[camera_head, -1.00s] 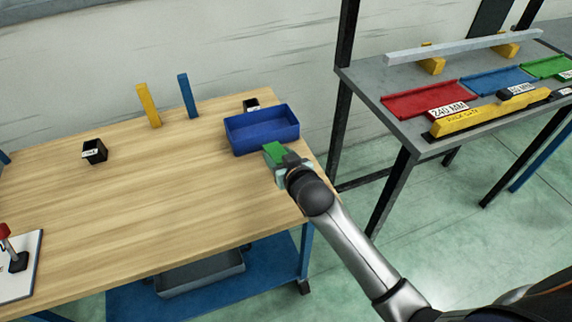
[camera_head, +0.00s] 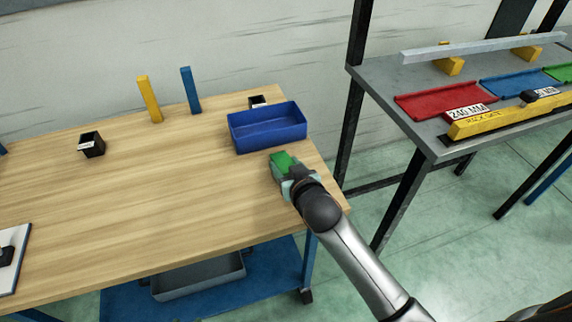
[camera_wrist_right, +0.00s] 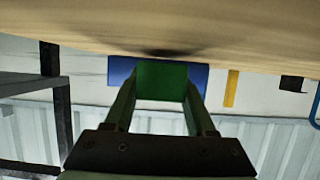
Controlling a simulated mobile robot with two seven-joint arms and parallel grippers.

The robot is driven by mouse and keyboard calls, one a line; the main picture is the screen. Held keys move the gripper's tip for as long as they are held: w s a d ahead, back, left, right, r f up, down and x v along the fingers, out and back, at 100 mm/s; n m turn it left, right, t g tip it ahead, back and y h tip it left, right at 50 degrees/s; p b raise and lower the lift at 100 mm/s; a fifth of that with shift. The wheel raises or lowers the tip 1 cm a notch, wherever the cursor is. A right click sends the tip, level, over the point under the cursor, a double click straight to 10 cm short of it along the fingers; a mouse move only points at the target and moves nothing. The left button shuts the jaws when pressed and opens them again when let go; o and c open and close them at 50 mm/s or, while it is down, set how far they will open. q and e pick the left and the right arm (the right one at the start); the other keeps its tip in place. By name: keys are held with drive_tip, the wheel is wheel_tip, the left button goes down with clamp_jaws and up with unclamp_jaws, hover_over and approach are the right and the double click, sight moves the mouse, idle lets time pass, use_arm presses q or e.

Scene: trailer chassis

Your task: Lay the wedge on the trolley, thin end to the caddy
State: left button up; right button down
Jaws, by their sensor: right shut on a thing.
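A green block, which looks like the wedge (camera_head: 283,161), is held in my right gripper (camera_head: 291,172) at the right end of the wooden trolley top (camera_head: 150,210). In the right wrist view the green wedge (camera_wrist_right: 161,80) sits between both fingers, close to the wood surface, with a dark shadow beside it. I cannot tell whether it touches the wood or which end is thin. The blue caddy (camera_head: 268,131) stands just beyond it, apart from it in the head view. My left gripper is not in view.
A yellow post (camera_head: 150,99) and a blue post (camera_head: 190,91) stand at the trolley's back. A small black box (camera_head: 91,145) is at left, another (camera_head: 258,101) behind the caddy. A grey table (camera_head: 440,140) with trays is at right. The trolley's middle is clear.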

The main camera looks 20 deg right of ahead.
drive_tip(key=shift+s+f, duration=0.2)
drive_tip(key=shift+f, duration=0.3)
drive_tip(key=shift+c, duration=1.1)
unclamp_jaws()
drive_tip(key=shift+f, duration=0.2)
drive_tip(key=shift+r, duration=0.45)
drive_tip(key=s+r+p, duration=0.2)
drive_tip(key=s+p, duration=0.1)
drive_tip(key=shift+s+r, duration=0.1)
drive_tip(key=shift+r, duration=0.1)
drive_tip(key=p+v, duration=0.4)
drive_tip(key=v, duration=0.2)
drive_tip(key=shift+s+r, duration=0.2)
drive_tip(key=shift+s, duration=0.15)
drive_tip(key=shift+s+d+r+p, duration=0.1)
drive_tip(key=shift+s+r+p, duration=0.1)
drive_tip(key=shift+s+p, duration=0.3)
drive_tip(key=shift+s, duration=0.1)
